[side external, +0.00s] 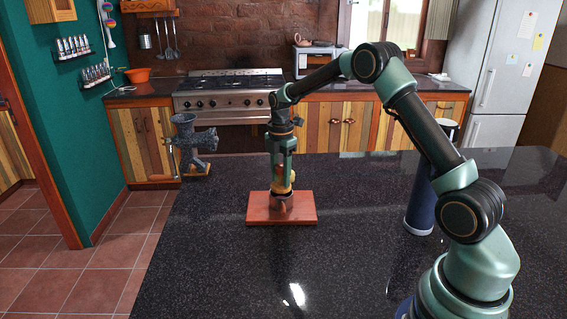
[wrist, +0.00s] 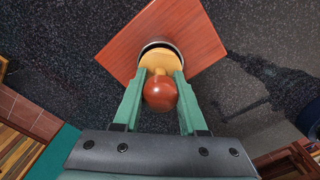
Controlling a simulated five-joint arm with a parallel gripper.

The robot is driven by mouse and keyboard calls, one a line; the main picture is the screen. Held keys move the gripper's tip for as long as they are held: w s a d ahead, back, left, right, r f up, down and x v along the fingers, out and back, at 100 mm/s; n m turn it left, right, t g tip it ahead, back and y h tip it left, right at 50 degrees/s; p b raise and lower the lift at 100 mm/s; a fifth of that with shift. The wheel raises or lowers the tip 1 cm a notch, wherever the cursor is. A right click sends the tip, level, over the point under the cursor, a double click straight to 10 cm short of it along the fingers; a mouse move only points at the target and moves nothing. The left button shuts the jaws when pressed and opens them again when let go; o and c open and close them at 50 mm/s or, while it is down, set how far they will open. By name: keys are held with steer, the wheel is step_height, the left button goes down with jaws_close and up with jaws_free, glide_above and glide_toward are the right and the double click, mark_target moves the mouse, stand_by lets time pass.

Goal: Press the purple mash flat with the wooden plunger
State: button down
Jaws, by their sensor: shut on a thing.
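My gripper (side external: 282,176) points straight down over the red-brown board and is shut on the wooden plunger. In the wrist view the gripper fingers (wrist: 160,78) stand on either side of the plunger, which has a round red-brown knob (wrist: 159,94) and a pale wooden disc (wrist: 160,59) below it. The disc sits at or in the mouth of a grey metal ring (side external: 281,204) on the board; its depth cannot be told. The purple mash is not visible; the disc and the ring's wall hide the ring's inside.
The red-brown board (side external: 305,212) lies on a dark speckled counter (side external: 200,260). A grey hand grinder (side external: 188,145) stands at the counter's far left edge. A dark blue cylinder (side external: 420,205) stands to the right by my arm. The counter around the board is clear.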

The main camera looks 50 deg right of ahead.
mark_target(281, 164)
steer(key=shift+r, duration=0.15)
steer(key=shift+r, duration=1.4)
